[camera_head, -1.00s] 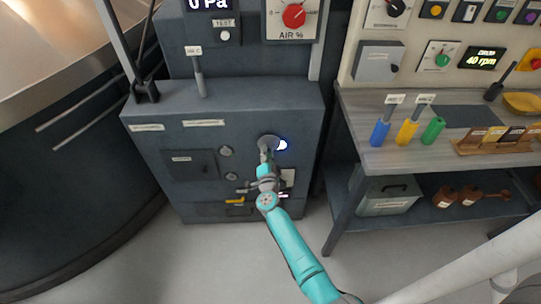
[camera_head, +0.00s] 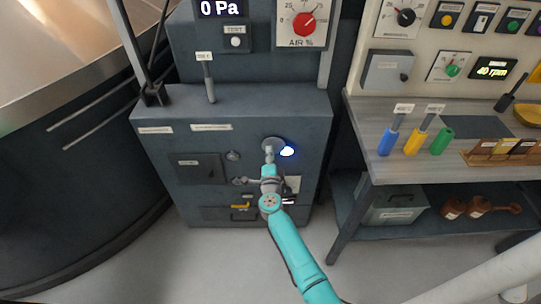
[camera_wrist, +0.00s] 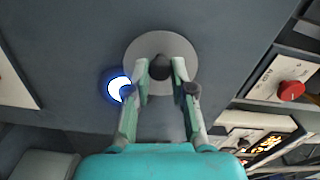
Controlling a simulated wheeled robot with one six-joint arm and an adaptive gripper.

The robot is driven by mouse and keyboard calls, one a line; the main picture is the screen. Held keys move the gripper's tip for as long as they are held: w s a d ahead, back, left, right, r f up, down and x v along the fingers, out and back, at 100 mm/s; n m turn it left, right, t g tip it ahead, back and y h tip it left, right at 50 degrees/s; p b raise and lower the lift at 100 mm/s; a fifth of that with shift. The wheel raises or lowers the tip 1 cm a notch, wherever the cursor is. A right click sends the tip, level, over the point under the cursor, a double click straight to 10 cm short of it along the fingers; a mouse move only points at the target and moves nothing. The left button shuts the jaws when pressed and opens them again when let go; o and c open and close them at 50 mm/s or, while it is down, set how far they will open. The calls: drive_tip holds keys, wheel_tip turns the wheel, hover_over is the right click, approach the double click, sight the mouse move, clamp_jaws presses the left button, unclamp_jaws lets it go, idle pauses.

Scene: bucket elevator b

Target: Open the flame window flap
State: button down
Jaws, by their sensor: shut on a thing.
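The flame window flap is a round grey disc (camera_head: 273,143) on the front of the dark blue-grey cabinet, and it fills the upper middle of the wrist view (camera_wrist: 142,46). A dark knob (camera_wrist: 160,66) stands out from it. My gripper (camera_head: 269,155) is at the disc, and the wrist view shows its fingers (camera_wrist: 167,70) shut on the knob. A glowing blue-white round window (camera_head: 288,151) shows right beside the disc, to its right in the head view. In the wrist view the glow (camera_wrist: 118,89) lies at the disc's lower left, mostly uncovered.
A small square door (camera_head: 197,167) and round knobs are left of the disc. A slim lever (camera_head: 209,82) stands on the cabinet top. A workbench (camera_head: 375,165) with coloured cylinders stands to the right. The floor (camera_head: 240,265) in front is clear.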

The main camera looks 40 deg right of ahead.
drive_tip(key=c, duration=1)
unclamp_jaws()
drive_tip(key=v, duration=1.2)
drive_tip(key=s+a+r+n+t+y, duration=0.15)
drive_tip(key=s+a+n+y, duration=0.35)
drive_tip(key=s, duration=0.8)
drive_tip(key=s+a+r+n+t+y, duration=0.15)
drive_tip(key=s+a+n, duration=0.4)
drive_tip(key=s, duration=0.75)
drive_tip(key=s+a+r+n+g+y, duration=0.1)
drive_tip(key=s+r+n, duration=0.2)
drive_tip(key=s+n, duration=0.1)
drive_tip(key=s+a+r+n+g+y, duration=0.1)
drive_tip(key=s+r+n, duration=0.2)
drive_tip(key=s, duration=0.4)
drive_tip(key=s+a+r+n+g+y, duration=0.1)
drive_tip(key=s+r+n, duration=0.2)
drive_tip(key=s+n, duration=0.2)
drive_tip(key=shift+s+a+r+y, duration=0.25)
drive_tip(key=shift+s+a, duration=0.1)
drive_tip(key=shift+s, duration=0.3)
